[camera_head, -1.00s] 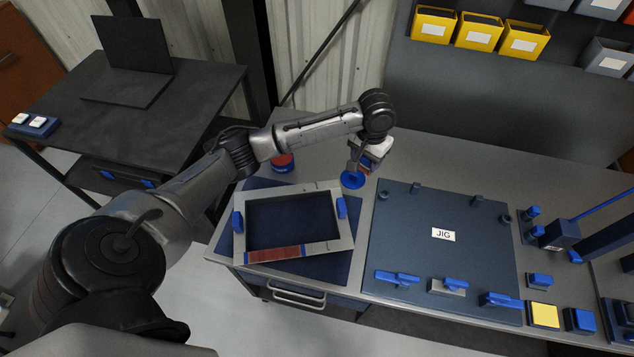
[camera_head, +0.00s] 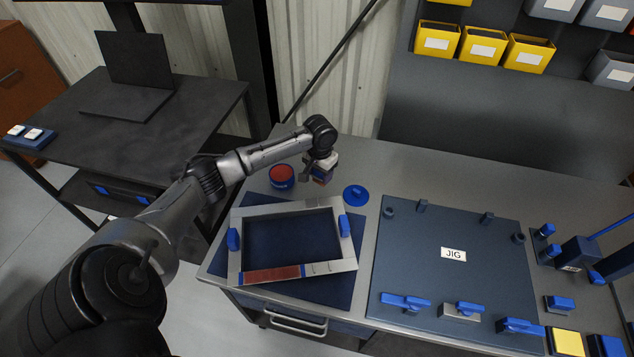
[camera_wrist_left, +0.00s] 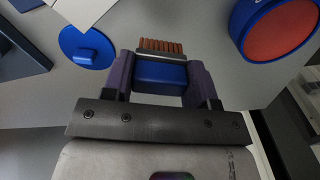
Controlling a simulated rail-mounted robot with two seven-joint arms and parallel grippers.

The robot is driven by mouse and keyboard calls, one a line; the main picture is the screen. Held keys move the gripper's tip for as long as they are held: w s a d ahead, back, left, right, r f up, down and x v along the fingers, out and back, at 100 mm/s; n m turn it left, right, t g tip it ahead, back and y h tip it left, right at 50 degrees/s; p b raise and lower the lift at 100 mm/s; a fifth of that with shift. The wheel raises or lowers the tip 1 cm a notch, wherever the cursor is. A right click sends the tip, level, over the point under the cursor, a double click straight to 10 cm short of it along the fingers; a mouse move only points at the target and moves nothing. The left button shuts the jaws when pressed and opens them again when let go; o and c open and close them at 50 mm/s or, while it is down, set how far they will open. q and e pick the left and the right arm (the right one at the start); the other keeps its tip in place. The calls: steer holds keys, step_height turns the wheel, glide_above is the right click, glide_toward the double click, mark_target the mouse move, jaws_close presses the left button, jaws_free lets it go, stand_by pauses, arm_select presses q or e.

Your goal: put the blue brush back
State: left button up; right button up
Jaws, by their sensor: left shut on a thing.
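The blue brush (camera_wrist_left: 160,72), a blue block with a metal band and copper-coloured bristles, is between the fingers of my left gripper (camera_wrist_left: 158,82) in the left wrist view. The gripper is shut on it, with the bristles beyond the fingertips. In the head view my left gripper (camera_head: 320,172) is over the back left of the bench, between a round blue tin with a red top face (camera_head: 282,175) and a blue disc with a raised grip (camera_head: 355,195). The arm partly hides the brush there. My right gripper is not in view.
A grey frame (camera_head: 237,260) with blue grips lies on a dark blue mat (camera_head: 215,262) in front. A jig plate (camera_head: 410,250) with blue clamps is to the right. The tin (camera_wrist_left: 275,30) and disc (camera_wrist_left: 88,50) also show in the wrist view. Bare bench lies behind the jig.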

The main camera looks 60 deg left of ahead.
mark_target(317, 180)
arm_select(q)
steer(key=shift+s+a+f, duration=0.2)
steer(key=shift+a+f, duration=0.2)
steer(key=shift+a, duration=0.1)
steer(key=shift+f+b, duration=0.65)
steer(key=shift+f, duration=1.35)
steer(key=shift+r, duration=0.1)
steer(key=o, duration=0.8)
steer(key=shift+f, duration=0.2)
